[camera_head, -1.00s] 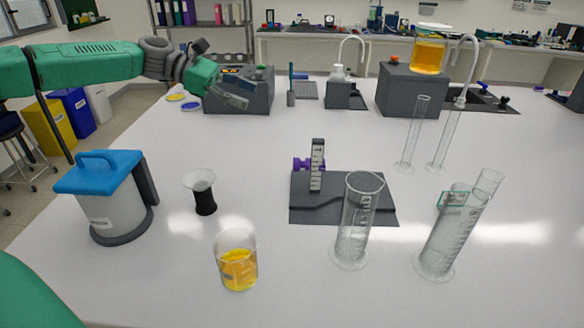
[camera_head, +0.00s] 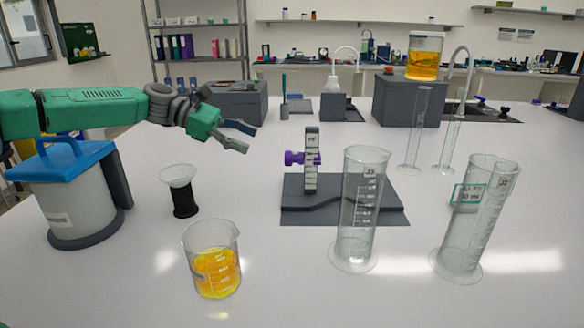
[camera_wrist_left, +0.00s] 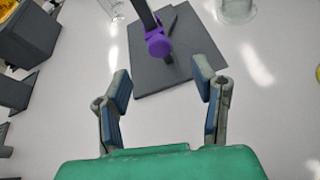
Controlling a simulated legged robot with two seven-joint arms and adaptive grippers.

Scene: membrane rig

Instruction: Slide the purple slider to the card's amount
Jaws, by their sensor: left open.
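The purple slider (camera_head: 294,158) sits on an upright grey scale post (camera_head: 311,172), which stands on a dark grey base plate (camera_head: 388,207) in the middle of the table. In the left wrist view the purple slider (camera_wrist_left: 158,45) shows beyond the fingertips, near the top centre. My left gripper (camera_head: 246,137) is open and empty, to the left of the post and apart from it; its two fingers also show in the left wrist view (camera_wrist_left: 163,85). My right gripper is not in view.
Two glass cylinders (camera_head: 361,210) (camera_head: 474,220) stand in front and to the right. A beaker of orange liquid (camera_head: 216,270), a black-based funnel cup (camera_head: 182,194) and a blue-lidded container (camera_head: 75,200) stand left. Free table lies between gripper and post.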

